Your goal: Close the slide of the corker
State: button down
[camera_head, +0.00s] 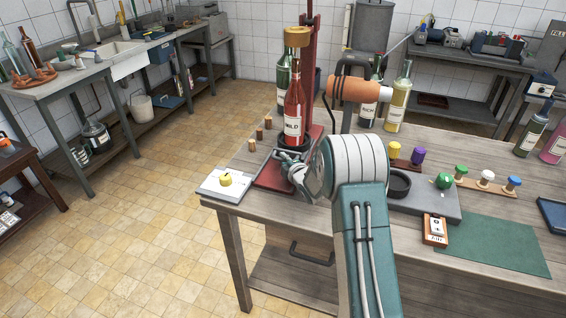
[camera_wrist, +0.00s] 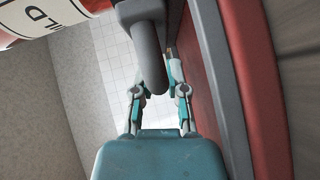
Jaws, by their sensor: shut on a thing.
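The corker (camera_head: 309,65) is a red upright frame on a red base at the left end of the workbench. A red-filled bottle (camera_head: 294,108) with a gold top and white label stands upright in it. Part of the bottle and label also shows at the upper left of the wrist view (camera_wrist: 30,22). My gripper (camera_head: 288,160) is low at the corker's base, in front of the bottle. In the wrist view its fingers (camera_wrist: 157,88) are shut on a grey rounded handle (camera_wrist: 149,55) beside the red corker body (camera_wrist: 222,80). My wrist hides part of the base in the head view.
A white pad with a yellow button (camera_head: 226,180) lies at the bench's left corner. Several small corks (camera_head: 259,134) stand behind it. An orange cylinder (camera_head: 360,89) on a dark stand rises right of the corker. More bottles (camera_head: 398,98) stand behind. A green mat (camera_head: 492,245) lies right.

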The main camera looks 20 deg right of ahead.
jog(key=c, duration=1)
grip_release()
jog(key=shift+s+f, duration=0.2)
jog(key=shift+f, duration=0.15)
jog(key=shift+o, duration=0.6)
jog(key=shift+a, duration=0.2)
jog(key=shift+r, duration=0.1)
jog(key=shift+s+d, duration=0.2)
jog(key=v, duration=1.1)
jog(key=shift+s+a+r, duration=0.1)
jog(key=shift+s+r, duration=0.05)
jog(key=shift+s, duration=0.1)
jog(key=shift+r, duration=0.1)
